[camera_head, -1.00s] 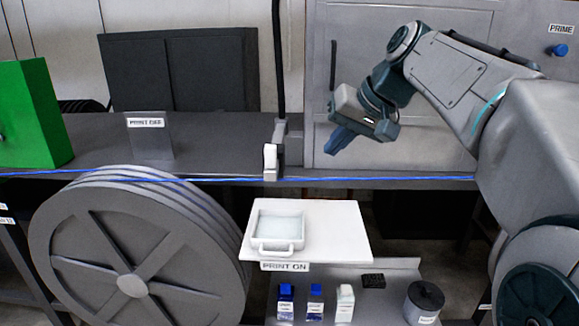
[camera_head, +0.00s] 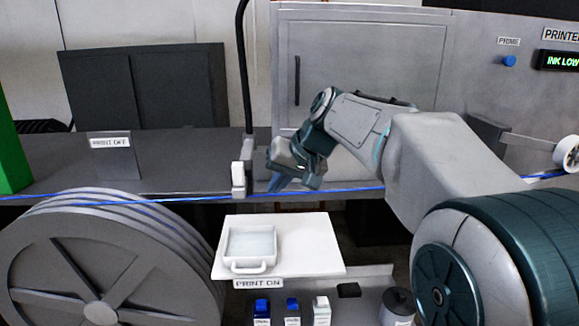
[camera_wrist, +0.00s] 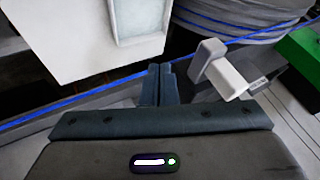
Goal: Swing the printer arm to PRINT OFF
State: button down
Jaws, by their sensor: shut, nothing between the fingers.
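The printer arm (camera_head: 249,160) stands at the bench's front edge, with a black cable rising from it and a white head (camera_head: 238,178) at its lower front. The white head also shows in the wrist view (camera_wrist: 212,58), just right of my fingertips. My gripper (camera_head: 275,184) is shut and empty, a little right of the head and apart from it. The PRINT OFF sign (camera_head: 110,143) stands on the bench to the left. The PRINT ON label (camera_head: 258,284) is on the front of the white shelf below. The blue cable (camera_head: 180,200) runs along the bench front, close below the head.
A white tray (camera_head: 249,265) sits on the white shelf (camera_head: 318,250). Several bottles (camera_head: 292,310) stand below it. A large grey reel (camera_head: 100,260) is at left front, and a green block (camera_head: 12,150) at the far left. The bench between sign and printer arm is clear.

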jog(key=a, duration=0.2)
jog(key=a+p, duration=0.1)
jog(key=a, duration=0.1)
jog(key=shift+w+a+f, duration=0.1)
jog(key=shift+w+f, duration=0.05)
jog(key=shift+f, duration=0.05)
